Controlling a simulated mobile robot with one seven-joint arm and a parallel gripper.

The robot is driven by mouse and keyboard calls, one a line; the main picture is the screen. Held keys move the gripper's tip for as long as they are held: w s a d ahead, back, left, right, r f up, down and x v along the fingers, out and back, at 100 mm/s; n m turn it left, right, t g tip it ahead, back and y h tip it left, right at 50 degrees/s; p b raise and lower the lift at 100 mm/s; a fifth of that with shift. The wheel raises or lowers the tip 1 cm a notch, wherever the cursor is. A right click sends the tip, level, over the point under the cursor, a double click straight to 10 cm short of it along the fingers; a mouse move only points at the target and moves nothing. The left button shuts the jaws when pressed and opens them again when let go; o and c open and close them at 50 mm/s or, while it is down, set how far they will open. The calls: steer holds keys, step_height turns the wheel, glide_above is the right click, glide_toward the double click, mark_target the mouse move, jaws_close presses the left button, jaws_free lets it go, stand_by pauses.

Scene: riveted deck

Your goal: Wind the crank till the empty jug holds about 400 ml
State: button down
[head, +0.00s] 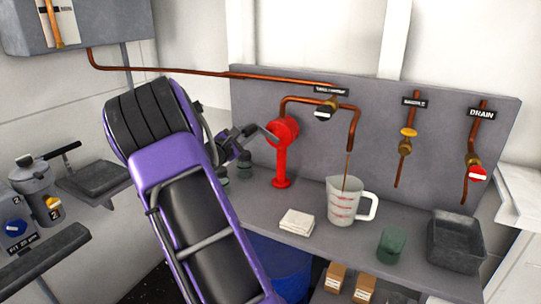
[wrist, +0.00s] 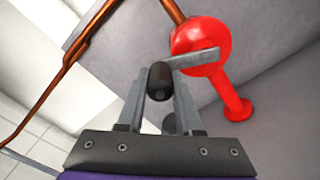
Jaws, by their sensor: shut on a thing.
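The red pump (head: 283,133) stands on the grey bench, and it also shows in the wrist view (wrist: 203,42). Its crank arm (wrist: 195,58) ends in a black grip (wrist: 160,79). My gripper (wrist: 159,95) is shut on that grip; in the head view my gripper (head: 247,137) is left of the pump. The clear jug (head: 342,208) with red marks and a white handle stands upright under the copper spout (head: 352,138). A thin brownish stream (head: 346,170) falls from the spout into the jug. I cannot read the level in it.
A folded white cloth (head: 297,222) lies left of the jug. A green cup (head: 391,245) and a dark grey tub (head: 456,242) stand to its right. Valves hang on the back panel, including a red-handled one (head: 477,172) labelled DRAIN. A blue drum (head: 280,268) is below the bench.

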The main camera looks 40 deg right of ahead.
steer(key=shift+s+d+r+b, duration=1.15)
steer(key=shift+s+d+b, duration=1.35)
steer(key=shift+s, duration=2.7)
step_height(320, 180, down, 9)
steer(key=s, duration=0.2)
steer(key=shift+r, duration=0.2)
